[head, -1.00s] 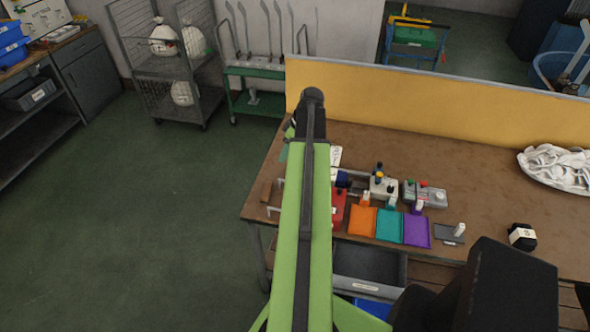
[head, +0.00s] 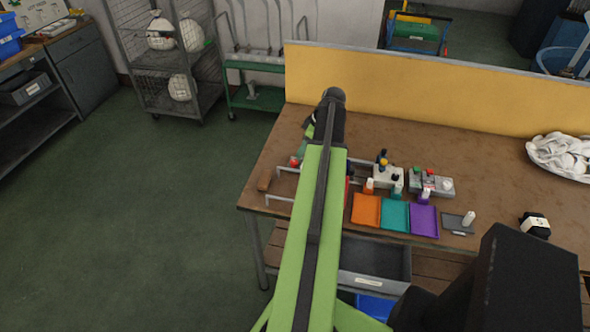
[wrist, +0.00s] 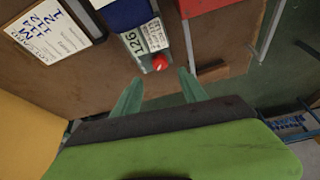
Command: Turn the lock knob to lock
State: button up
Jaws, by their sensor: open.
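The lock knob (wrist: 160,62) is a small red knob at the end of a grey plate (wrist: 140,38) marked 126, in the wrist view. It also shows as a red spot in the head view (head: 295,161), on the left part of the bench. My gripper (wrist: 160,76) is open, with two teal fingers spread apart. The knob appears just beyond the fingertips, roughly centred between them. Whether a finger touches it, I cannot tell. In the head view my gripper (head: 303,150) is partly hidden by my arm.
A white label card (wrist: 55,32), a blue block (wrist: 125,12) and a red box (wrist: 208,5) lie near the plate. Metal rails (head: 280,198) stand at the bench's left end. Orange (head: 366,210), teal (head: 395,216) and purple (head: 424,221) trays lie right of my arm.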

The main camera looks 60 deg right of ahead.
aim_at(294, 162)
jog(key=b+x, duration=0.5)
jog(key=x, duration=0.3)
jog(key=shift+s+b, duration=0.15)
jog(key=shift+b, duration=0.25)
jog(key=shift+a+f, duration=0.1)
jog(key=shift+f, duration=0.15)
jog(key=shift+r, duration=0.1)
grip_shut()
